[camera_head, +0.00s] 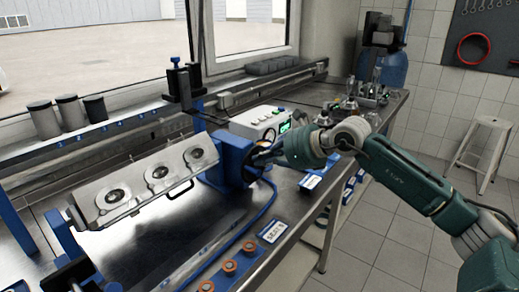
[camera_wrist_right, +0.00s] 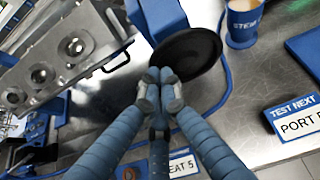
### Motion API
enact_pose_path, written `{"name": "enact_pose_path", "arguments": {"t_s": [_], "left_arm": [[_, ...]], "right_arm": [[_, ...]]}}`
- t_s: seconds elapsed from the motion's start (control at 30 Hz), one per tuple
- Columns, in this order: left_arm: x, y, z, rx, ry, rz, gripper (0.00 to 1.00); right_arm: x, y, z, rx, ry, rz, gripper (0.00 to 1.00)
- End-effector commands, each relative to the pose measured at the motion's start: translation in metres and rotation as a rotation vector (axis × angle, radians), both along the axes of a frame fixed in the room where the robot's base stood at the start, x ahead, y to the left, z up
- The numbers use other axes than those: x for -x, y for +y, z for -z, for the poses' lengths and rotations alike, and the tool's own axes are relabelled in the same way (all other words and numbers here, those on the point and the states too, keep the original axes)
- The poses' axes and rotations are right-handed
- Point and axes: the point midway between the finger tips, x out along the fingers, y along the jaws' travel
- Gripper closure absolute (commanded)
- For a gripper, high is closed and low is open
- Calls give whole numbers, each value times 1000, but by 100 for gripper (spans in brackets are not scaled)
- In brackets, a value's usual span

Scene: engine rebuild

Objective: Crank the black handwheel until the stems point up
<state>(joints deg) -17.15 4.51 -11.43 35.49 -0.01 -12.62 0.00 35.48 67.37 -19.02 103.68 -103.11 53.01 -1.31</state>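The black handwheel (camera_wrist_right: 190,55) shows in the right wrist view as a dark disc beside a blue gearbox block (camera_wrist_right: 155,15). In the head view the block (camera_head: 230,160) stands at the right end of the fixture, and my gripper mostly hides the wheel. My right gripper (camera_wrist_right: 160,76) has its fingertips close together at the wheel's near left rim; they look shut on it, though the gripped part is hidden. The grey cylinder head (camera_head: 145,188) is held tilted in the fixture, its face with three round ports turned toward me. Stems cannot be made out. My left gripper is not in view.
A blue cup labelled STEM (camera_wrist_right: 241,28) stands right of the wheel. A blue cable runs over the metal bench near the wheel. Orange-topped parts (camera_head: 230,267) and a label block (camera_head: 272,231) line the front edge. A white box (camera_head: 257,122) stands behind.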

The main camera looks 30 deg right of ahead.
Motion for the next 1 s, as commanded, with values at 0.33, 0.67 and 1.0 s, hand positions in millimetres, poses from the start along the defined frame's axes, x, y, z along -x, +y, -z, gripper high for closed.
{"name": "enact_pose_path", "arguments": {"t_s": [0.33, 0.67, 1.0], "left_arm": [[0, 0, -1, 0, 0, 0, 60], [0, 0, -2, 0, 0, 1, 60], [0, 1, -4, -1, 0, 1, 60]], "right_arm": [[-1, -4, -1, 3, 1, 3, 100], [-3, -10, -4, 3, 2, 3, 100], [-6, -17, -7, 4, 2, 4, 100]]}}
